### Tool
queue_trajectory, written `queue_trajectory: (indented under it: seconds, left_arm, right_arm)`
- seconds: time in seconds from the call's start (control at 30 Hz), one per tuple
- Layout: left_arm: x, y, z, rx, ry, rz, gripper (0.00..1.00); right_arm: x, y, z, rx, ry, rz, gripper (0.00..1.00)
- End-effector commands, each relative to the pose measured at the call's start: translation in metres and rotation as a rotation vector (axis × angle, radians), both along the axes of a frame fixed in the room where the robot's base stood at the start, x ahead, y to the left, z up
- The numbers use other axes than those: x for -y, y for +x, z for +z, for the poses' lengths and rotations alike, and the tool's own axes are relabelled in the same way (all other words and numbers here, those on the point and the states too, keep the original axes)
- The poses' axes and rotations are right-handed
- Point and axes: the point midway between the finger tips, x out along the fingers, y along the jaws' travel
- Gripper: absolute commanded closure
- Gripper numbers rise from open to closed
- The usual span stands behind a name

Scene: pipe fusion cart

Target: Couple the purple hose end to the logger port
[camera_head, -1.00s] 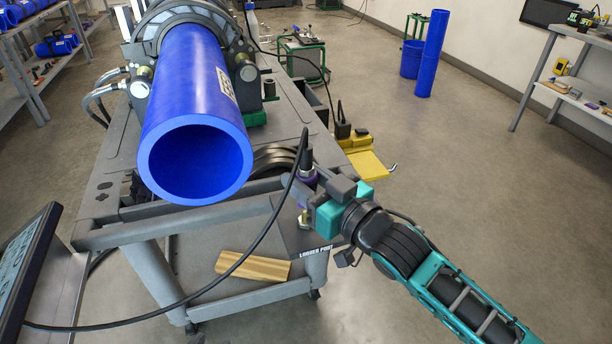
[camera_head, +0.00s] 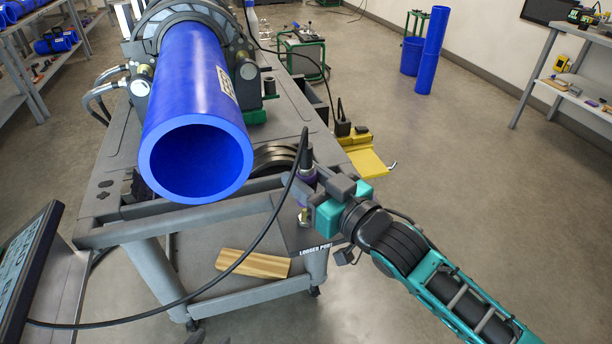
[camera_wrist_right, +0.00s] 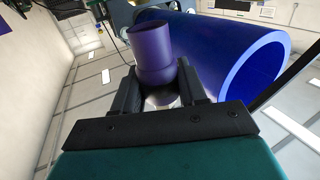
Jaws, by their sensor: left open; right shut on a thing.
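The purple hose end (camera_head: 307,175) is in my right gripper (camera_head: 312,185), which is shut on it near the cart's front right corner. In the right wrist view the purple collar (camera_wrist_right: 153,52) stands between the two dark fingers (camera_wrist_right: 158,88). A black hose (camera_head: 262,238) rises from its top and arcs down to the left. The logger port (camera_head: 304,217) is a small brass fitting just below the hose end, by its printed label. They look apart; the exact gap and alignment are unclear. Only two dark tips of my left gripper (camera_head: 209,340) show at the bottom edge, apart and empty.
A large blue pipe (camera_head: 195,95) lies clamped on the grey cart (camera_head: 110,215), left of the port. A wooden block (camera_head: 252,263) lies on the lower shelf. A yellow tool (camera_head: 362,155) sits at the cart's right side. A monitor (camera_head: 28,260) stands at left.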

Motion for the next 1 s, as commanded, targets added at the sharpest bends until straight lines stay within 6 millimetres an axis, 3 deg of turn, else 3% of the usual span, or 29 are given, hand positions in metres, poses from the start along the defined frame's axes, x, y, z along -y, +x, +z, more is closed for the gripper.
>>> queue_trajectory:
  seconds: [1.0]
  left_arm:
    - [0.0, 0.001, -0.014, 0.001, 0.0, 0.0, 0.57]
  right_arm:
    - [0.0, 0.0, -0.025, 0.001, 0.001, 0.0, 0.92]
